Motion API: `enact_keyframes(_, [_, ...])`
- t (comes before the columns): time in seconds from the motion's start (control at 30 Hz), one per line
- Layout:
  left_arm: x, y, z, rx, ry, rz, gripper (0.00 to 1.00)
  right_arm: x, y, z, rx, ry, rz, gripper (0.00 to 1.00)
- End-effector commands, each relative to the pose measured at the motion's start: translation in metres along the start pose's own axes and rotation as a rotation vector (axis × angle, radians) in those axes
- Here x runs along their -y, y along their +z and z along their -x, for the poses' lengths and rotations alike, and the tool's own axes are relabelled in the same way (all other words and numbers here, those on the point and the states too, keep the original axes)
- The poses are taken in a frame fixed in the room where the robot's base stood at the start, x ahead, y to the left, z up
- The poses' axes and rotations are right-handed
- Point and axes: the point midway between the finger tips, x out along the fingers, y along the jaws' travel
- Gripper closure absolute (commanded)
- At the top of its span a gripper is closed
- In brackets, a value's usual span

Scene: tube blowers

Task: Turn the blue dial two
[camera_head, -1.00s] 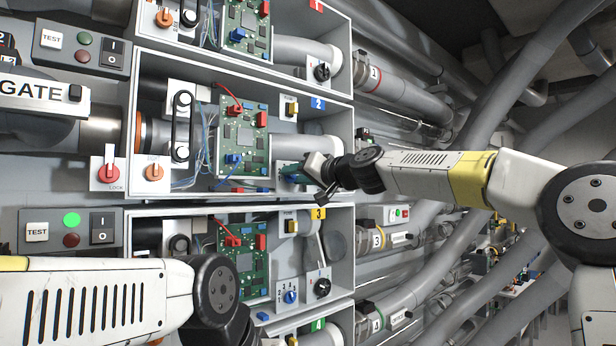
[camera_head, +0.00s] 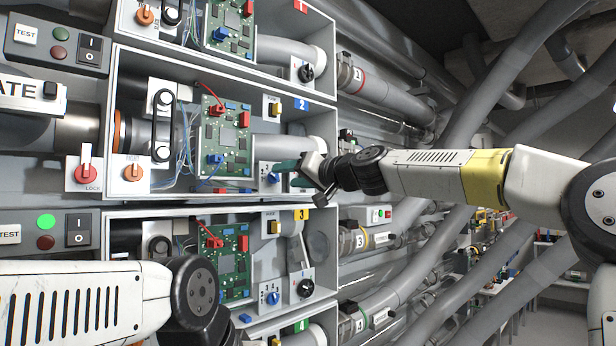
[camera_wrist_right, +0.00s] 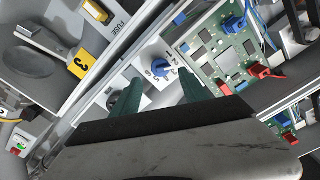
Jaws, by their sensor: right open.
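The blue dial (camera_wrist_right: 160,67) sits on a white panel with printed numbers, inside the box labelled 2 (camera_head: 301,104). In the head view the dial (camera_head: 272,179) is small and partly hidden by my gripper. My right gripper (camera_head: 284,174) reaches into that box from the right. Its two green fingers are apart and empty. In the right wrist view the fingertips (camera_wrist_right: 158,89) point at the panel, with the dial slightly beyond them and between their lines. Contact with the dial is not visible. Only my left arm shows, at the lower left; its gripper is out of view.
A green circuit board (camera_head: 226,140) stands left of the dial in the head view. The box labelled 3 (camera_head: 301,214) lies just below, with its own blue dial (camera_head: 273,298) and black knob (camera_head: 305,288). Grey pipes (camera_head: 480,200) run behind my right arm.

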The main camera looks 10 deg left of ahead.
Motion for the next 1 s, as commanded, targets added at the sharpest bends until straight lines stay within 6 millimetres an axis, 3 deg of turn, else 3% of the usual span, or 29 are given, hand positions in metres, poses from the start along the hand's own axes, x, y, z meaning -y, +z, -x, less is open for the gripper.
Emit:
enact_keyframes(0.4, [0.0,0.0,0.0,0.0,0.0,0.0,0.64,-0.001,0.0,0.032,0.001,0.002,0.0,0.48])
enact_keyframes(1.0, [0.0,0.0,0.0,0.0,0.0,0.0,0.64,0.0,0.001,0.034,0.001,0.001,0.001,0.48])
